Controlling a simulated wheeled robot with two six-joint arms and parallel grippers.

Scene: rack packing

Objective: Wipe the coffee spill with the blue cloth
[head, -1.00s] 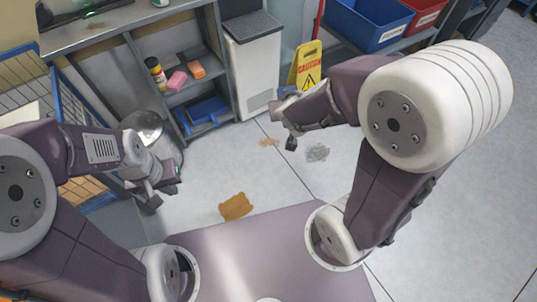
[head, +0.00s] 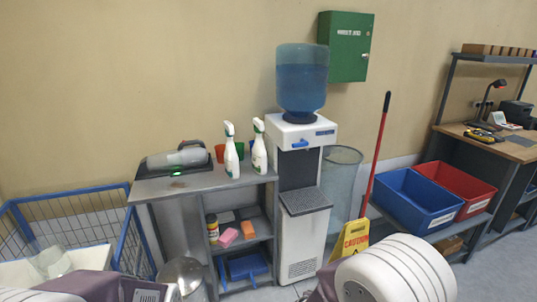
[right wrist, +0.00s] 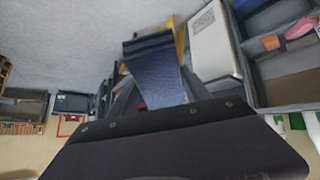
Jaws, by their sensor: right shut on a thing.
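The blue cloth (right wrist: 156,80) shows in the right wrist view as a dark blue, ribbed piece between the fingers of my right gripper (right wrist: 152,55). The gripper is shut on it, above grey floor. The head view shows only upper arm parts of mine at its lower edge; neither gripper is in it. My left gripper is in no current view.
A water cooler (head: 301,215) stands mid-scene, with a yellow caution sign (head: 352,240) and a red-handled broom (head: 376,155) to its right. A grey shelf unit (head: 205,183) holds two spray bottles. Blue (head: 418,205) and red (head: 466,190) bins stand right; a wire cart (head: 75,215) stands left.

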